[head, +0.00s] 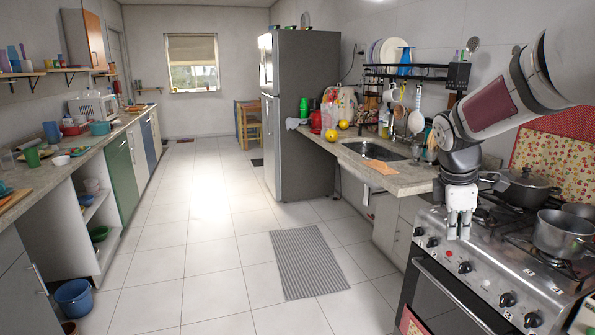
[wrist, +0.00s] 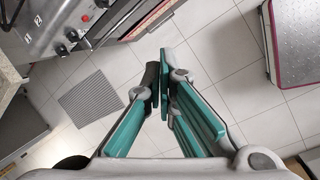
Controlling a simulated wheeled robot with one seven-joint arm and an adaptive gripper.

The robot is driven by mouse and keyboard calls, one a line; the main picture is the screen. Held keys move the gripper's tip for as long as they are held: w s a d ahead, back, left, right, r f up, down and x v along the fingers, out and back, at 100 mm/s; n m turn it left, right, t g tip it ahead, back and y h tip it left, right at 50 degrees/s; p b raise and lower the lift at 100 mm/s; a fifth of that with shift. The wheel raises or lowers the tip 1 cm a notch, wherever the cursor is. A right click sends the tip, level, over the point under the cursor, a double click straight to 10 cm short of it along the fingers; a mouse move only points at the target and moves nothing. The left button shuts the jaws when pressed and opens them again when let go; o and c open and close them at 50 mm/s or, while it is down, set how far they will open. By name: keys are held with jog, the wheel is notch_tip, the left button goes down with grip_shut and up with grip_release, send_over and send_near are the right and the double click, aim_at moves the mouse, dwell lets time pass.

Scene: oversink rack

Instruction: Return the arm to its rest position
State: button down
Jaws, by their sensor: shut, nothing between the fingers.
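My gripper (head: 459,226) hangs pointing down in front of the stove's front edge, at the right of the head view. My arm comes in from the upper right and bends down to it. In the wrist view the fingers of my gripper (wrist: 161,85) meet at their tips, with nothing between them. Below them is the tiled floor.
The stove (head: 470,270) stands close beside my gripper, with a lidded pot (head: 522,188) and another pot (head: 566,234) on it. The sink counter (head: 385,178) and oversink rack (head: 405,70) lie behind. The floor with a grey mat (head: 310,262) is free.

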jog(key=s+a+r+m+p, duration=0.2)
jog(key=s+a+r+m, duration=0.3)
jog(key=s+r, duration=0.4)
jog(key=s+a+m+y+p, duration=0.1)
jog(key=s+a+m, duration=0.2)
jog(key=s, duration=0.5)
jog(key=s+a+m+t+y+p, duration=0.1)
jog(key=s+a+m+p, duration=0.1)
jog(key=s, duration=0.7)
jog(key=s+a+r+m+t+y+p, duration=0.1)
jog(key=s+a+m, duration=0.3)
jog(key=s, duration=0.4)
jog(key=shift+s+a, duration=0.15)
jog(key=shift+a, duration=0.3)
